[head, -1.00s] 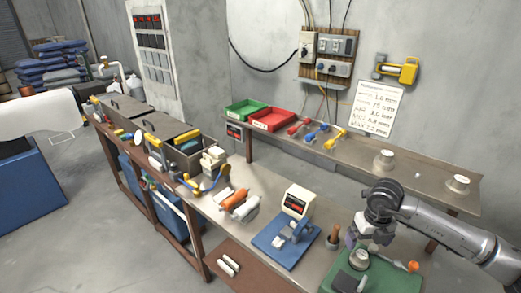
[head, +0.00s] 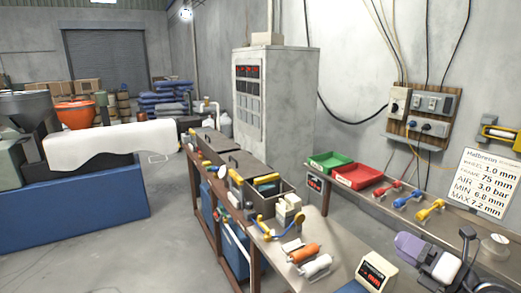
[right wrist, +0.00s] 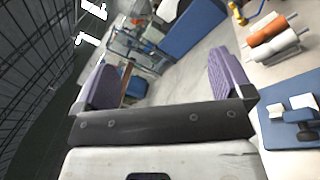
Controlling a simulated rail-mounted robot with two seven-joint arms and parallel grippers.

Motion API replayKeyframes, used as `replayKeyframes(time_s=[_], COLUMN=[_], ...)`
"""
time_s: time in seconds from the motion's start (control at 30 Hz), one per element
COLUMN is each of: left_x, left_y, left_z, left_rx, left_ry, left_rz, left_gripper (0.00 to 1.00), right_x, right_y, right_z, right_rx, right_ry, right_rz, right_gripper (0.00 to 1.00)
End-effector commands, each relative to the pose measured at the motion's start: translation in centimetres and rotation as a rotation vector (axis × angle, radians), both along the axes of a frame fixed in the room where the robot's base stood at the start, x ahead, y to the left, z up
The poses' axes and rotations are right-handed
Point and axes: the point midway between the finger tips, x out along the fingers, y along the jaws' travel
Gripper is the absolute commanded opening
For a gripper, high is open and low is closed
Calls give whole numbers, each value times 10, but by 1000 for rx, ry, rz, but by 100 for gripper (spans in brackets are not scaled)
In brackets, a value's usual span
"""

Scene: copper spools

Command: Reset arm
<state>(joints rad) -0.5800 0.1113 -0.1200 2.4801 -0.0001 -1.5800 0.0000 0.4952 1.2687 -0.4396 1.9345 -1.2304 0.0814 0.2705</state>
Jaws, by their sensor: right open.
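My right gripper (head: 438,250) is in the lower right of the head view, raised in front of the back shelf. Its purple finger pads are spread wide apart. In the right wrist view the gripper (right wrist: 165,78) is open, with nothing between its pads; the floor and bench lie beyond them. My left gripper is not in view.
The bench (head: 337,238) holds an orange roll (head: 303,252), a white roll (head: 316,265) and a scale-like device (head: 376,272). The back shelf (head: 440,237) carries red, blue and yellow tools and a pale spool (head: 496,245). Green (head: 327,161) and red (head: 357,176) trays stand behind.

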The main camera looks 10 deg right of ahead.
Motion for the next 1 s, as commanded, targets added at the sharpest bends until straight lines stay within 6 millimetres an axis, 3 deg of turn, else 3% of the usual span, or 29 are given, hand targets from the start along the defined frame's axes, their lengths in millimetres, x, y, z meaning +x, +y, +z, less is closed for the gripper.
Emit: replayKeyframes(time_s=[0.1, 0.2, 0.3, 0.37, 0.47, 0.53, 0.63, 0.8, 0.9, 1.0], left_x=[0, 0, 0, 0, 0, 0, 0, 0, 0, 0], left_y=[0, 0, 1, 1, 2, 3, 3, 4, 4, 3], left_z=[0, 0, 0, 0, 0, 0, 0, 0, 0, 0], left_rx=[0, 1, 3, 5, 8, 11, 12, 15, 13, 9], left_ry=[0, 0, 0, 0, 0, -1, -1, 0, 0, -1], left_rz=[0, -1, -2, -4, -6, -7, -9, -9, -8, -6], left_gripper=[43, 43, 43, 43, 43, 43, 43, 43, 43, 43], right_x=[-4, -9, -16, -20, -28, -37, -58, -108, -145, -186], right_y=[-4, -15, -28, -36, -43, -39, -19, 39, 83, 114], right_z=[44, 70, 75, 66, 30, -11, -80, -180, -227, -266], right_rx=[224, 437, 658, 791, 1004, 1145, 1306, 1472, 1566, 1659], right_ry=[-165, -264, -298, -283, -189, -63, 179, 602, 838, 999], right_rz=[-95, -206, -341, -435, -612, -750, -927, -1086, -1097, -1148], right_gripper=[98, 98, 98, 98, 98, 98, 98, 98, 98, 98])
